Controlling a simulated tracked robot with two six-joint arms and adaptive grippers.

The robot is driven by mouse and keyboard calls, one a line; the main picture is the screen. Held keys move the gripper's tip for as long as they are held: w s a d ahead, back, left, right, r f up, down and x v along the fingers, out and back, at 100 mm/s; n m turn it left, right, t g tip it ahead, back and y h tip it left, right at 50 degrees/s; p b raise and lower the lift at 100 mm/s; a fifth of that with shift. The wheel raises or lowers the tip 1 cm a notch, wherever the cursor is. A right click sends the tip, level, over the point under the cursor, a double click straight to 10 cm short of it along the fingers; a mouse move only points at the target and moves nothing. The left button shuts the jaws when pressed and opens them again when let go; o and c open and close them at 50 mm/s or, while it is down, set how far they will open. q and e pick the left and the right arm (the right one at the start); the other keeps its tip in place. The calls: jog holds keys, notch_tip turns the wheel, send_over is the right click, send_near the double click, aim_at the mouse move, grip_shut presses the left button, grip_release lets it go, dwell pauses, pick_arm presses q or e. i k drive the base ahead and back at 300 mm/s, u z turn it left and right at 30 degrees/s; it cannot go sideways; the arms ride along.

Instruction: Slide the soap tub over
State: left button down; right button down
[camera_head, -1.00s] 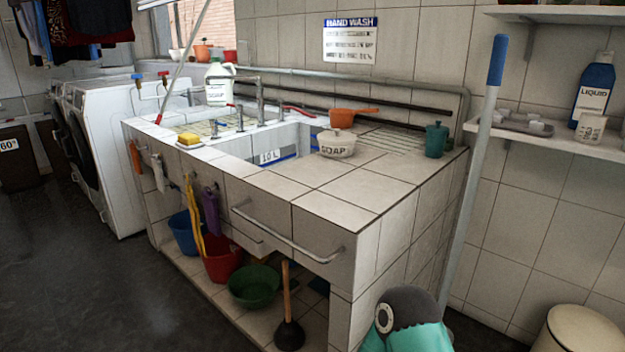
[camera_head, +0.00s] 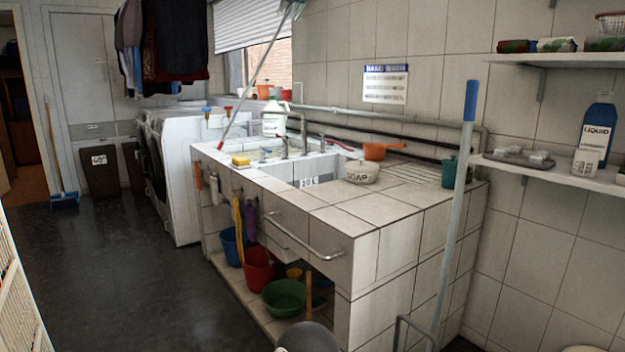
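The soap tub (camera_head: 361,172) is a small white round tub with dark SOAP lettering on its front. It stands upright on the tiled counter (camera_head: 345,217), close to the right edge of the sink basin (camera_head: 312,181). An orange pan or scoop (camera_head: 376,151) is just behind it, its handle pointing right. Neither of my grippers shows in the head view. Only a dark grey rounded part, apparently of my own arm, shows at the bottom edge, well below the counter and apart from the tub.
A green lidded pot (camera_head: 449,171) stands at the counter's back right. A pole with a blue grip (camera_head: 470,102) rises by the right side. A towel rail (camera_head: 292,240) runs along the front. A yellow sponge (camera_head: 240,160) lies left of the basin. The counter right of the tub is mostly clear.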

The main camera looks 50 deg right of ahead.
aim_at(357, 177)
jog(key=u, duration=0.45)
jog(key=k, duration=0.5)
jog(key=u, duration=0.35)
jog(key=i, duration=1.35)
jog(key=z, duration=1.15)
jog(key=i, duration=1.05)
jog(key=z, duration=1)
jog(key=i, duration=0.4)
jog(key=z, duration=0.25)
jog(key=k, duration=0.8)
jog(key=z, duration=0.25)
jog(key=i, duration=0.7)
jog(key=u, duration=0.2)
